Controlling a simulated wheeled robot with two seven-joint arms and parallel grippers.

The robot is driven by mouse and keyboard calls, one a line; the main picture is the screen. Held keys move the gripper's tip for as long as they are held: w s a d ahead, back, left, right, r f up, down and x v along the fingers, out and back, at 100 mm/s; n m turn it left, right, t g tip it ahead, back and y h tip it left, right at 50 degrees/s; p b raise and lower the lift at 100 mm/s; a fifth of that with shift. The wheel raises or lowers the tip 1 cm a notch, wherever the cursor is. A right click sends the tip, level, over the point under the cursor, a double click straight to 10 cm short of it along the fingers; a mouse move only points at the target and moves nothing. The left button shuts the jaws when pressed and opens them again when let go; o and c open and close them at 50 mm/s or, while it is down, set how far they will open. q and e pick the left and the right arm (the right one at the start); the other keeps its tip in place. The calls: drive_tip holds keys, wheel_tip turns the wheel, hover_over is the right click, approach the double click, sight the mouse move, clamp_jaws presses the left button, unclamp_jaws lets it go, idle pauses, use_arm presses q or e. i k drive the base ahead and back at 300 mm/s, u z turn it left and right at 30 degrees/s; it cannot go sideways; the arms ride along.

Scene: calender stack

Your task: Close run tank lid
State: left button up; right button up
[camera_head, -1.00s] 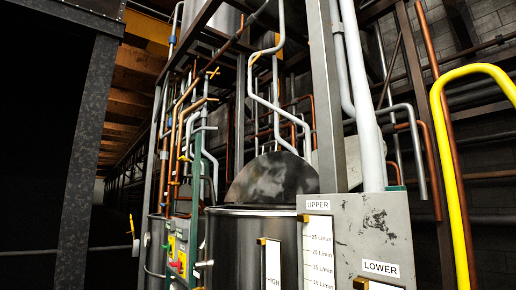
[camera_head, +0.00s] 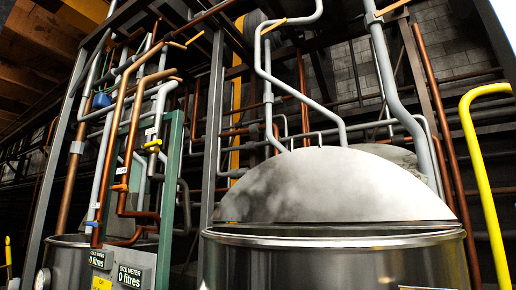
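A large steel tank (camera_head: 330,265) with a bright round rim fills the lower right middle. A grey, smudged half-round lid (camera_head: 330,190) rises above the tank's rim and shows its broad face. Its lower edge meets or passes behind the far part of the rim; I cannot tell which. The tank's inside is hidden at this low angle. Neither of my grippers is in view.
A second metal tank (camera_head: 68,262) stands at the left, beside a panel with litre displays (camera_head: 118,270). Copper and grey pipes (camera_head: 270,80) run above and behind the tanks. A yellow rail (camera_head: 483,180) stands at the right.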

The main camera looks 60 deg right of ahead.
sight(321, 183)
drive_tip(key=i, duration=1.05)
drive_tip(key=z, duration=3.1)
